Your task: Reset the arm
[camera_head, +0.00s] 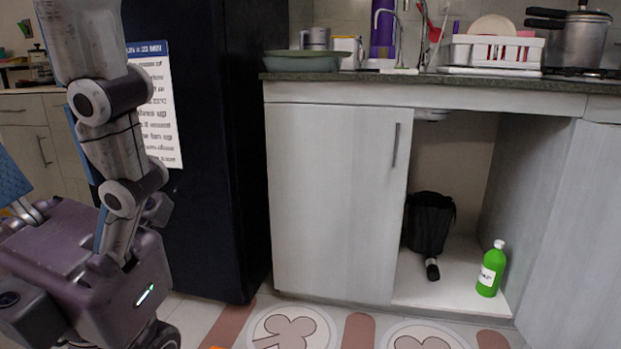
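A grey jointed arm (119,140) stands at the left of the head view, running from the top edge down to a purple-grey wheeled base (95,265). I cannot tell for sure whether this arm is mine. No gripper fingers show in this view, so neither my left nor my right gripper can be seen.
A dark fridge (215,150) stands behind the arm. A closed cabinet door (330,200) adjoins an open compartment with a black bag (430,223) and a green bottle (492,270). The counter (420,82) holds a dish rack (493,52) and a pressure cooker (579,40).

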